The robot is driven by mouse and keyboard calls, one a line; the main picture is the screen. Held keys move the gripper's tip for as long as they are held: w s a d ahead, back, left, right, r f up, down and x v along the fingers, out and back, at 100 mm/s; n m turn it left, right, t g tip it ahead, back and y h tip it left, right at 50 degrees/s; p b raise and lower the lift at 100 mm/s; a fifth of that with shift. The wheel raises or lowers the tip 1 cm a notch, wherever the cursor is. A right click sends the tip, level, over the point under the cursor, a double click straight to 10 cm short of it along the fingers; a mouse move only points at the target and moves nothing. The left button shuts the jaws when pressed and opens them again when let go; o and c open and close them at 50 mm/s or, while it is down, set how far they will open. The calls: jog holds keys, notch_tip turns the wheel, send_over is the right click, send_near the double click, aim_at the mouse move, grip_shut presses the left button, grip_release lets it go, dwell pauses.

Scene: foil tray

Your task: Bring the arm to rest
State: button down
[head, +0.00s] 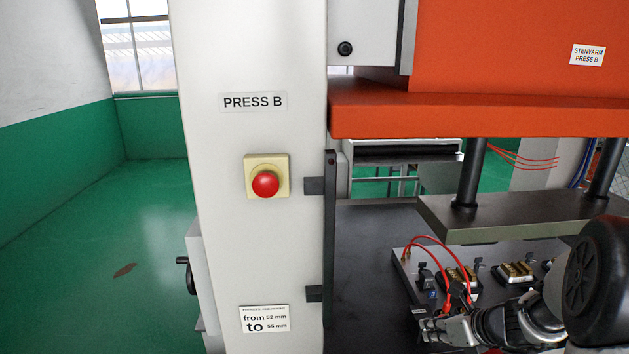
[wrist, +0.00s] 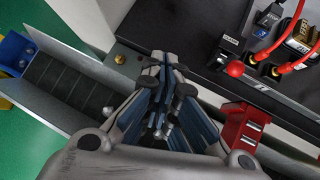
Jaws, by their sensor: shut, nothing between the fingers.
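My gripper (head: 428,330) is low at the right in the head view, in front of the dark press table. My arm reaches it from the right edge. In the wrist view my gripper (wrist: 164,60) has its fingers shut together with nothing between them. Its tips lie in the picture over the gap between a grey channel and the dark table edge. I cannot tell its height above them.
Press B's white column (head: 255,220) carries a red button (head: 265,184). A dark platen (head: 520,215) hangs over the table with red cables and brass blocks. The wrist view shows a ribbed grey channel (wrist: 60,82) and a red block (wrist: 240,125). Green floor (head: 90,260) is open at left.

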jog(key=s+a+r+n+g+b, duration=0.1)
jog(key=s+a+r+n+b, duration=0.2)
jog(key=s+a+n, duration=0.4)
jog(key=s+a+r+n+g+b, duration=0.25)
jog(key=s+a+n, duration=0.25)
jog(key=a+n, duration=0.35)
jog(key=s+f+n+h+b, duration=0.3)
jog(key=s+n+b, duration=0.3)
jog(key=s+n, duration=1.1)
jog(key=shift+s+d+f+h, duration=0.2)
jog(key=shift+s+d+h, duration=0.1)
jog(key=shift+h, duration=0.2)
jog(key=shift+t, duration=0.25)
